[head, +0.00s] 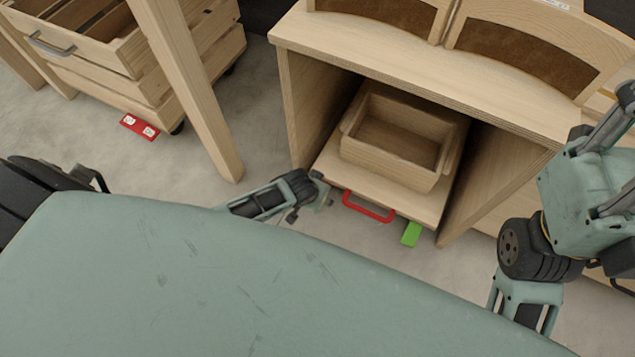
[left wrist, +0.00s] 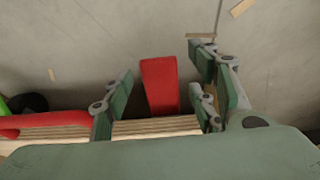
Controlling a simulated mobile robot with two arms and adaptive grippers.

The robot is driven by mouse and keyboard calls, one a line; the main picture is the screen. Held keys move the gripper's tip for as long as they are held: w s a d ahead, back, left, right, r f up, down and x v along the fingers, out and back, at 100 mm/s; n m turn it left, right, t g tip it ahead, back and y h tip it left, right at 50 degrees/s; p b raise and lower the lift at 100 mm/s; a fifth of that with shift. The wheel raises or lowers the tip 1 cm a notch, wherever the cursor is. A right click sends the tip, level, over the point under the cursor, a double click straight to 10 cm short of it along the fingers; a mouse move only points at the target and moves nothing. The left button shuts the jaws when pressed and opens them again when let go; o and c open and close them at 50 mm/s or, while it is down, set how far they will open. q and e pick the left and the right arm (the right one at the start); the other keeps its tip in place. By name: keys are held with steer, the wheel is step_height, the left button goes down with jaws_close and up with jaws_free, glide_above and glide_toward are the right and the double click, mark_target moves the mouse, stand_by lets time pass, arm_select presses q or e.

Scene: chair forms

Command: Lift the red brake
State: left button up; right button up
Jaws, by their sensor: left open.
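The red brake (left wrist: 160,86) is a flat red pedal at the cart's lower edge, seen in the left wrist view. My left gripper (left wrist: 164,98) is open, with one finger left of the brake and two fingers right of it. Gaps show on both sides of the brake. In the head view my left gripper (head: 316,191) is at the left front corner of the low wooden cart (head: 340,172), and I cannot make out the brake there. My right gripper (head: 525,303) shows only in part; its fingertips are hidden.
The cart has a red handle (head: 368,207), a green pedal (head: 411,234) and a wooden box (head: 393,167) on top. It stands under a wooden table (head: 400,65). A slatted crate (head: 150,75) with a red plate (head: 139,127) stands left.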

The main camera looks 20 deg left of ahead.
arm_select(q)
steer(key=shift+w+f, duration=0.1)
steer(key=shift+f, duration=0.05)
jaws_close()
stand_by(0.5)
